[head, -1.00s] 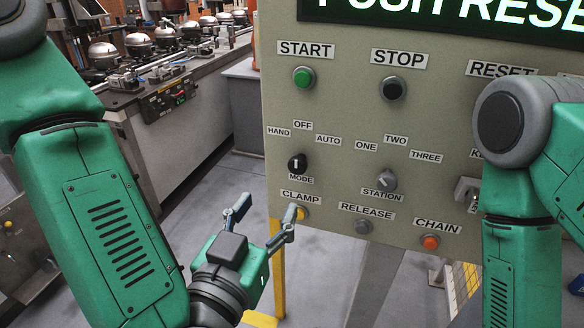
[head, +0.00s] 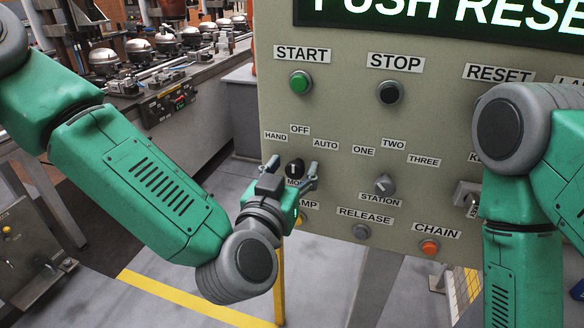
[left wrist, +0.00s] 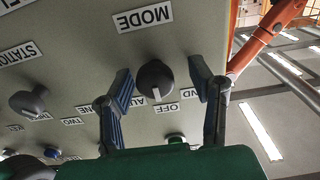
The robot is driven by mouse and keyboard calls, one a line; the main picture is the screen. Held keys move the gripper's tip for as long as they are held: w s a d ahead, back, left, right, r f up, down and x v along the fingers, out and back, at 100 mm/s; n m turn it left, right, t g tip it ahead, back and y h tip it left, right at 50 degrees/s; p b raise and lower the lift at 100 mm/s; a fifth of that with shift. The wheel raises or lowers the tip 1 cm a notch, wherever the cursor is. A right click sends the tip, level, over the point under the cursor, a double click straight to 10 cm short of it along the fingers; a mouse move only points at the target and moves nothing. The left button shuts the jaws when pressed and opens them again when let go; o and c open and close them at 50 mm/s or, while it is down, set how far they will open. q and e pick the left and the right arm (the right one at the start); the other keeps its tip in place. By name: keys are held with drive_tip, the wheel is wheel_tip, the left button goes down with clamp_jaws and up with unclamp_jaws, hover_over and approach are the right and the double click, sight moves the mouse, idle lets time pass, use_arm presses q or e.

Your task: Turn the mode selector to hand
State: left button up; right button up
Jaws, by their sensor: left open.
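The mode selector (head: 294,168) is a round black knob with a white pointer mark on the grey control panel. Its pointer is towards the OFF label (head: 300,129); the HAND label (head: 275,136) is up and left of it. My left gripper (head: 291,174) is at the knob, open, with one finger on each side. In the left wrist view the knob (left wrist: 155,80) shows upside down between the two spread fingers, with visible gaps on both sides.
The green START button (head: 300,82) and black STOP button (head: 390,92) are above. The STATION selector (head: 384,184) is to the right. The RELEASE button (head: 361,231) and orange CHAIN button (head: 429,247) are below. A workbench with metal compressors (head: 168,43) stands at the left.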

use_arm(q)
drive_tip(key=shift+d, duration=0.35)
clamp_jaws()
drive_tip(key=shift+a, duration=0.15)
drive_tip(key=shift+n, duration=0.3)
drive_tip(key=n, duration=0.8)
drive_tip(key=shift+f+b, duration=0.15)
drive_tip(key=shift+b, duration=0.2)
drive_tip(key=shift+a, duration=0.1)
unclamp_jaws()
